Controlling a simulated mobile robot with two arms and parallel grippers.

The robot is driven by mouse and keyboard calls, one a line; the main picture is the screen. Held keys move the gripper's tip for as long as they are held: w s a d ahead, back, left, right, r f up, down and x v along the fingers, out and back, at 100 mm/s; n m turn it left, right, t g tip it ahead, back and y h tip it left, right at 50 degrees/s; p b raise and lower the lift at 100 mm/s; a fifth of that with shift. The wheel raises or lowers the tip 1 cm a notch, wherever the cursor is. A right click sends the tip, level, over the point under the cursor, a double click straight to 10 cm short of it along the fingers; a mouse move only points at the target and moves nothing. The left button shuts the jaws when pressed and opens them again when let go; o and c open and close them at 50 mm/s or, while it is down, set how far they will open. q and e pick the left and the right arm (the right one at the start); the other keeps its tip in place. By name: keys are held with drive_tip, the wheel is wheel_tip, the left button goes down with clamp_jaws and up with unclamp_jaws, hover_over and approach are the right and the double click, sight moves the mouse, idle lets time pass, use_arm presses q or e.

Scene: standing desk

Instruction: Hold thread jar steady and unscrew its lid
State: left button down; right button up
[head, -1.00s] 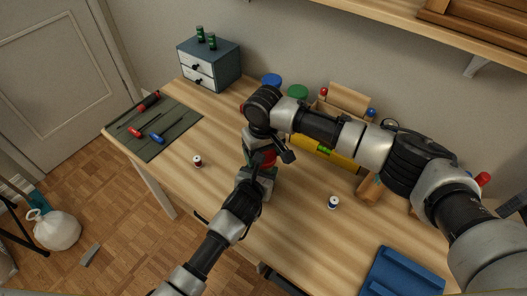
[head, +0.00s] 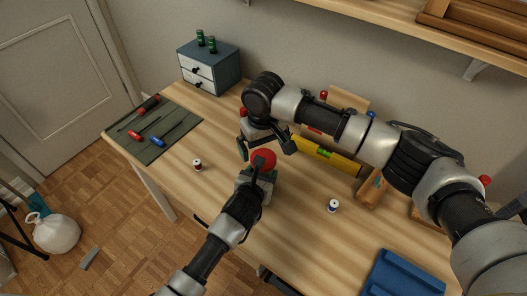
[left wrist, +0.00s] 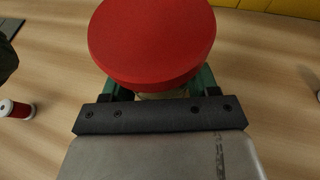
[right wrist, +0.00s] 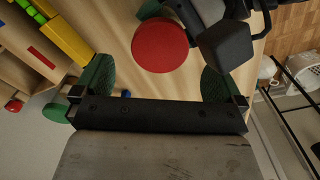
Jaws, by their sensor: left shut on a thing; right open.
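The thread jar has a round red lid (head: 263,160), seen from above in the head view. The lid (left wrist: 152,40) sits over the jar in the left wrist view and hides most of the body. My left gripper (head: 258,176) is shut around the jar body, just below the lid. My right gripper (head: 266,148) is open and empty above and behind the jar. In the right wrist view the lid (right wrist: 160,46) lies beyond the spread green fingertips, apart from them. Whether the lid is loose cannot be told.
A yellow spirit level (head: 328,157) lies behind the jar. Small spools stand left (head: 197,165) and right (head: 333,205). A tool mat (head: 150,128) is at the left, a drawer box (head: 210,65) at the back, a blue tray (head: 402,274) at the right front. The front middle is clear.

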sight(263, 156)
drive_tip(key=shift+r+m, duration=0.3)
drive_tip(key=shift+r, duration=0.2)
drive_tip(key=shift+c, duration=0.3)
wheel_tip(263, 156, up, 2)
drive_tip(key=shift+r+m, duration=0.25)
drive_tip(key=shift+m, duration=0.95)
drive_tip(key=shift+f, duration=0.1)
wheel_tip(263, 156, down, 8)
drive_tip(key=shift+r, duration=0.25)
drive_tip(key=shift+c, duration=0.3)
drive_tip(key=c, duration=0.9)
drive_tip(key=shift+n, duration=1.5)
